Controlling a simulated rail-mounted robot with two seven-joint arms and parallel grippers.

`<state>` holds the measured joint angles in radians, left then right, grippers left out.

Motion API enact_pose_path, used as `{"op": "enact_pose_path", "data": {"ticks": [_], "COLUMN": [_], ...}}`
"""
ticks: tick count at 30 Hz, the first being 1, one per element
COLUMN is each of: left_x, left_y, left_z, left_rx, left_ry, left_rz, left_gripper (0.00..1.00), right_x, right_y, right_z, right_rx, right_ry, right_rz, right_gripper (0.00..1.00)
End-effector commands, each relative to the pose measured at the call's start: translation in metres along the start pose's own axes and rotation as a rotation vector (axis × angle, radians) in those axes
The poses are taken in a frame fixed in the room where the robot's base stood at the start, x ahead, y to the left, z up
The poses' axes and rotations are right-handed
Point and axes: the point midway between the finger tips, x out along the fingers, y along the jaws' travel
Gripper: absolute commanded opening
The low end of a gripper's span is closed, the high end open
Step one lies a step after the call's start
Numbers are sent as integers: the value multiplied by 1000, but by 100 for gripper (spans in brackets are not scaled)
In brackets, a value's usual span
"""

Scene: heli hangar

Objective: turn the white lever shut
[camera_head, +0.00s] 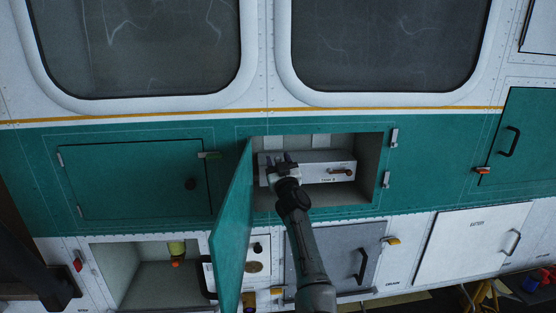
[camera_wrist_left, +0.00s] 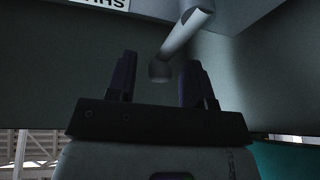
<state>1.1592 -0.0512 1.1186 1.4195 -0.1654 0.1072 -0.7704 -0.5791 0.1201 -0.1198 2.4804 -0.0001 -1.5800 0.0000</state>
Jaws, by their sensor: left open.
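The white lever (camera_wrist_left: 186,36) shows in the left wrist view as a pale rod slanting up and right from a round end. A white label (camera_wrist_left: 98,3) with upside-down dark letters is at the top left there. My left gripper (camera_wrist_left: 160,65) is open, and its two dark fingers appear on either side of the lever's round end; I cannot tell whether they touch it. In the head view my left gripper (camera_head: 281,167) is inside the open compartment, in front of the left part of a white box (camera_head: 320,171). The lever cannot be made out there. My right gripper is not in view.
The open green door (camera_head: 233,230) stands just left of my left arm. The compartment's right wall (camera_head: 367,165) bounds the space. A lower open bay (camera_head: 140,280) and a grey panel with a black handle (camera_head: 340,250) lie below. Closed green doors (camera_head: 130,180) flank the compartment.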

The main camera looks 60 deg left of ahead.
Motion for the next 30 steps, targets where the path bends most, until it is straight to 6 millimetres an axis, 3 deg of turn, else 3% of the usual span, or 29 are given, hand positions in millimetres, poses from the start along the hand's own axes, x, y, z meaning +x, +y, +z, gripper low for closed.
{"op": "enact_pose_path", "data": {"ticks": [12,27,30], "left_x": [5,5,5], "left_y": [0,0,0], "left_z": [0,0,0], "left_rx": [0,0,0], "left_ry": [0,0,0], "left_rz": [0,0,0], "left_gripper": [48,1,0], "right_x": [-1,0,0], "right_y": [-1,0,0], "right_z": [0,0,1], "right_rx": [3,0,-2], "right_ry": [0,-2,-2], "right_rz": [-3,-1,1], "right_gripper": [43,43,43]}}
